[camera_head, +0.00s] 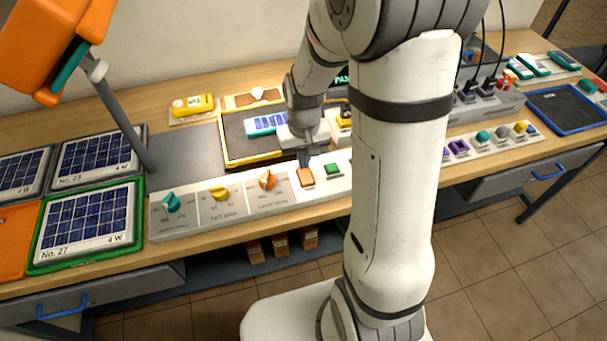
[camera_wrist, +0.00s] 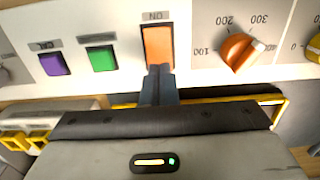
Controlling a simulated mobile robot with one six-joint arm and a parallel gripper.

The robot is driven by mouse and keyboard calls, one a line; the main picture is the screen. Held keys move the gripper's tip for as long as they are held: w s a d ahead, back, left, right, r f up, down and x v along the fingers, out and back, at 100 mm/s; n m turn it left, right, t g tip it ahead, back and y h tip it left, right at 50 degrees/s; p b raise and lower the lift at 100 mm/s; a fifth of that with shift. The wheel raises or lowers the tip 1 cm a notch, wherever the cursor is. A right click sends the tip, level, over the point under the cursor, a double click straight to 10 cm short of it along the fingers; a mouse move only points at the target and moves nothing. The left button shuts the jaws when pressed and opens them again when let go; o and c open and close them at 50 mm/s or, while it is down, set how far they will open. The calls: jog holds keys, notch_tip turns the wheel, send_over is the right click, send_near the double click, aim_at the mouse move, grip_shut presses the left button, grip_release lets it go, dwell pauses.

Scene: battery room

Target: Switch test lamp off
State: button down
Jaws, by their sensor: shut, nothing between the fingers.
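An orange rocker switch (camera_head: 306,178) sits on the long white control panel (camera_head: 240,205). In the wrist view the orange switch (camera_wrist: 158,46) appears with an upside-down "ON" label at its upper end. My gripper (camera_head: 304,160) is shut and empty, just behind the switch in the head view. In the wrist view my gripper's fingertips (camera_wrist: 158,70) overlap the switch's lower end; I cannot tell if they touch it. An orange lamp head (camera_head: 45,45) on a grey post stands at the far left. I cannot see whether it is lit.
A green button (camera_head: 332,169) and a purple button (camera_wrist: 54,64) sit beside the switch. An orange knob (camera_head: 267,180), a yellow knob (camera_head: 220,193) and a teal knob (camera_head: 172,202) line the panel. Solar panels (camera_head: 85,222) lie at left. My arm hides part of the bench.

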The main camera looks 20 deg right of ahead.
jog(key=shift+f+b, duration=0.5)
jog(key=shift+f, duration=0.15)
dwell(0.3)
jog(key=shift+r+p, duration=2.55)
jog(key=shift+r, duration=1)
jog(key=shift+r, duration=0.1)
jog(key=s+r+t, duration=0.3)
jog(key=s+r, duration=1.1)
jog(key=shift+s+a+r, duration=0.15)
jog(key=shift+s+a, duration=0.05)
jog(key=shift+s, duration=0.05)
